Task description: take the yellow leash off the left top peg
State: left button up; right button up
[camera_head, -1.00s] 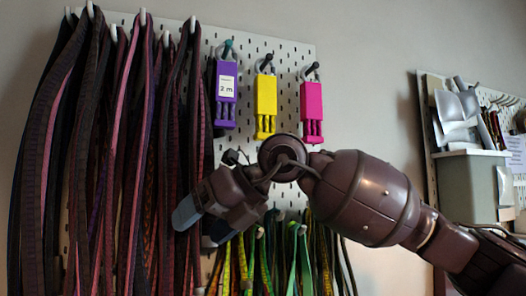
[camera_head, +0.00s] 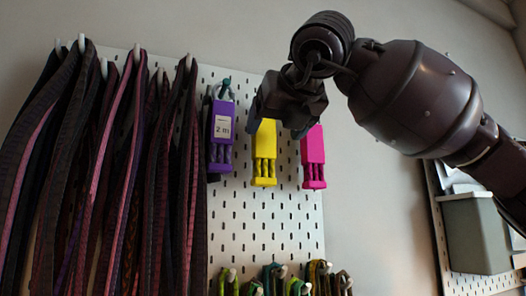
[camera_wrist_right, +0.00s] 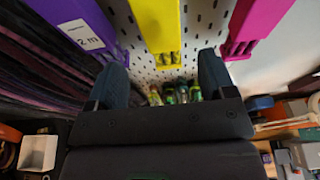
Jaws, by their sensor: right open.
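The yellow leash (camera_head: 264,155) hangs on the pegboard between a purple one (camera_head: 221,130) and a magenta one (camera_head: 314,160); it is the middle of the three. The purple one, with a "2 m" label, is on the left peg. My right gripper (camera_head: 280,115) is in front of the yellow leash's upper part and hides its top and peg. In the right wrist view, the gripper (camera_wrist_right: 163,78) is open and empty, with the yellow leash (camera_wrist_right: 157,25) beyond and between its fingers. I cannot tell whether they touch. My left gripper is out of view.
Many dark and reddish straps (camera_head: 110,180) hang from pegs at the left, close to the purple leash. Green and yellow cords (camera_head: 265,284) hang lower on the white pegboard (camera_head: 265,225). A grey-green bin (camera_head: 475,235) is on another board at the right.

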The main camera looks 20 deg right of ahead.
aim_at(267, 144)
jog(key=shift+d+p+x, duration=0.15)
jog(key=shift+p+x, duration=0.05)
jog(key=shift+x, duration=1.75)
jog(key=shift+d+p+x, duration=0.1)
jog(key=shift+p+x, duration=0.05)
jog(key=shift+x, duration=1.8)
jog(key=shift+r, duration=0.1)
jog(key=c, duration=1.1)
jog(key=shift+o, duration=0.2)
